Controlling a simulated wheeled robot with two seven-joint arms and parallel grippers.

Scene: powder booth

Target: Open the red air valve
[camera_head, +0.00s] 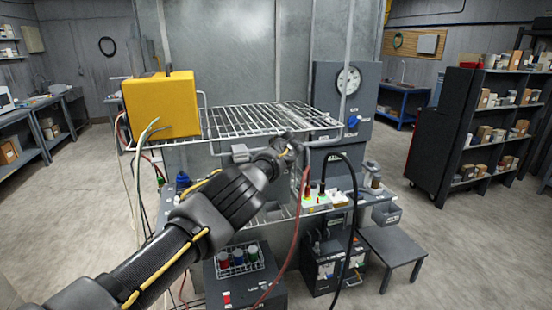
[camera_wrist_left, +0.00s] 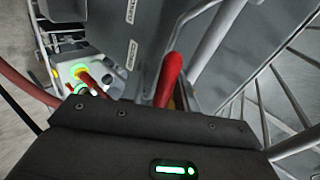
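A red valve handle (camera_wrist_left: 170,78) stands up just beyond my left gripper's body in the left wrist view, close to its front edge. I cannot tell whether the fingers touch it. In the head view my left gripper (camera_head: 288,146) reaches to the front edge of the wire rack, and I cannot make out the red handle there. The left fingers are too small in the head view, and mostly hidden in the wrist view, to show whether they are open or shut. My right gripper is in neither view.
The wire rack (camera_head: 250,121) carries a yellow box (camera_head: 161,106) at its left. A gauge panel (camera_head: 345,92) with a blue knob (camera_head: 353,121) stands to the right. A red hose (camera_head: 291,250) and a black hose (camera_head: 354,210) hang below. A low grey table (camera_head: 393,246) is at lower right.

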